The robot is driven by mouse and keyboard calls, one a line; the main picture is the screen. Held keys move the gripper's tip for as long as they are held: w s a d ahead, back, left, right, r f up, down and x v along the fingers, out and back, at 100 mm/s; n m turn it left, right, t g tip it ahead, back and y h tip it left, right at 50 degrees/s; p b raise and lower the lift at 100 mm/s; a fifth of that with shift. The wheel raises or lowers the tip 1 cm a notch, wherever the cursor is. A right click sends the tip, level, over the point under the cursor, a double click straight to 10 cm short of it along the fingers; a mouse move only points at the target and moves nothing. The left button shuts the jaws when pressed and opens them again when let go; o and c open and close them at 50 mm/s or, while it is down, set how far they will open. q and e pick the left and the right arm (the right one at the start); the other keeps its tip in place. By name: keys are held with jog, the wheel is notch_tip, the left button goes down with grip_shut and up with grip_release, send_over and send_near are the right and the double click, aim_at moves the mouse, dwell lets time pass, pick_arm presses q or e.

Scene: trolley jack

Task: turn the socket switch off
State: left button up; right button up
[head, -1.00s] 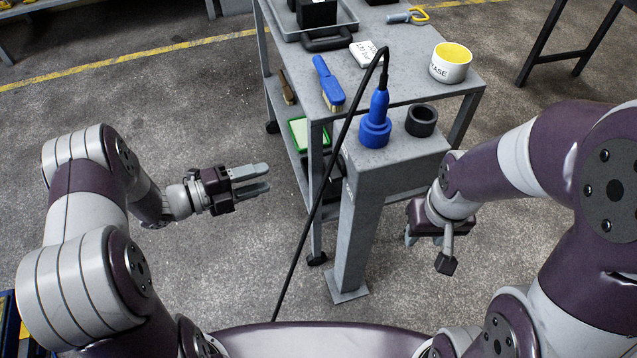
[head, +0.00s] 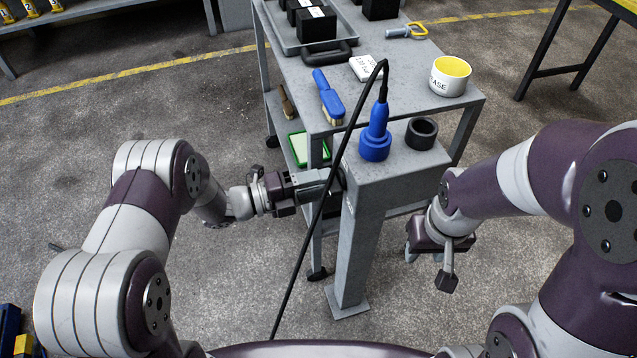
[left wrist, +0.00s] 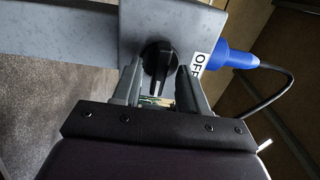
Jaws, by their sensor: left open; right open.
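The socket switch is a black rotary knob (left wrist: 158,60) on the side of a grey post (head: 365,240). A white OFF label (left wrist: 198,66) is beside it. A blue plug (head: 375,135) with a black cable stands upright in the post's top; it also shows in the left wrist view (left wrist: 232,58). My left gripper (head: 337,180) is at the post's left side, open, with one finger on each side of the knob (left wrist: 160,72). I cannot tell whether the fingers touch it. My right gripper (head: 428,255) is open and empty, right of the post.
A grey trolley (head: 400,80) behind the post carries a blue brush (head: 328,98), a white-and-yellow bowl (head: 450,76) and dark boxes. A black ring (head: 421,133) sits on the post's top. The black cable (head: 310,235) hangs in front of my left gripper.

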pick_arm(q)
grip_shut()
jog(key=shift+n, duration=0.3)
jog(key=shift+n+p, duration=3.8)
jog(key=shift+n, duration=4.8)
